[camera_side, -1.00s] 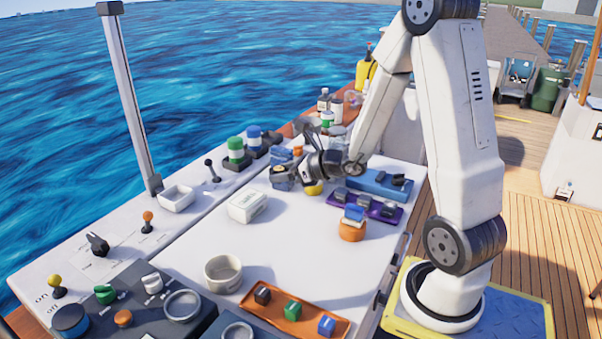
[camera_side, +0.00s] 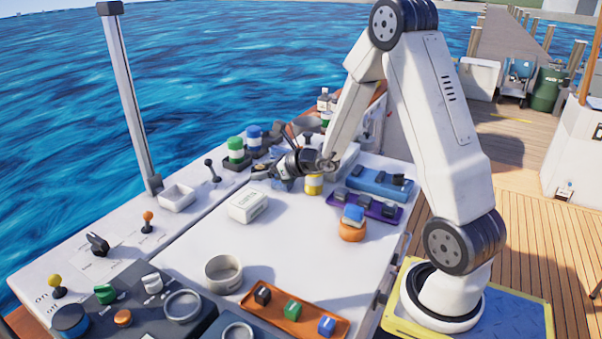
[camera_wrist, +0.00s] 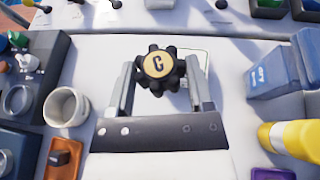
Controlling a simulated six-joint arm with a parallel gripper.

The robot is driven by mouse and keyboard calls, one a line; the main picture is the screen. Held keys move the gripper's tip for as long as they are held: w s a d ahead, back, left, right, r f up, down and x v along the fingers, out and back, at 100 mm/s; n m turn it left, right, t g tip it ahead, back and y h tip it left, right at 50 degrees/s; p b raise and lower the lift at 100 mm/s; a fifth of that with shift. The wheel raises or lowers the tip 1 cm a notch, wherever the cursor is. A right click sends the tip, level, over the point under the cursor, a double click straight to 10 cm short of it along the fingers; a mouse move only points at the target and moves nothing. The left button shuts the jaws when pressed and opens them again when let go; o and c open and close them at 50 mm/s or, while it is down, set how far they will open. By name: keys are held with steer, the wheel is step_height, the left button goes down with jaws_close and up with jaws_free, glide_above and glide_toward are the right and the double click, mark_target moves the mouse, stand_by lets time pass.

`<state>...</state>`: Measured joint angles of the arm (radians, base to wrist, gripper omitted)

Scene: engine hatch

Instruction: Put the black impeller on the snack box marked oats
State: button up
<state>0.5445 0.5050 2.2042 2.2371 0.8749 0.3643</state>
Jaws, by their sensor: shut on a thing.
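My gripper (camera_wrist: 160,82) is shut on the black impeller (camera_wrist: 176,51), a knobbed black wheel with a tan cap marked C. In the side view my gripper (camera_side: 268,173) holds it above the work top, behind a white box (camera_side: 248,207). The box has small dark lettering on top that I cannot read clearly. In the wrist view a white surface with a thin green edge (camera_wrist: 207,62) shows behind the impeller, which hides most of it. The impeller is dark and small in the side view.
A yellow can (camera_side: 314,185) stands near my wrist. Blue (camera_side: 380,183) and purple (camera_side: 366,208) trays and an orange round piece (camera_side: 352,231) lie to the right. A beige cup (camera_side: 223,272) and orange tray (camera_side: 295,313) are nearer. The middle of the white top is clear.

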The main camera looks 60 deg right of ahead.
glide_above(250, 199)
steer(key=f, duration=0.6)
steer(key=shift+s+f, duration=0.15)
steer(key=shift+s, duration=0.1)
steer(key=shift+w+f, duration=0.1)
steer(key=shift+f, duration=0.05)
steer(key=shift+w+d+f, duration=0.1)
steer(key=shift+w+f, duration=0.05)
steer(key=shift+f, duration=1.55)
steer(key=shift+f, duration=0.1)
steer(key=o, duration=1.3)
steer(key=shift+c, duration=0.2)
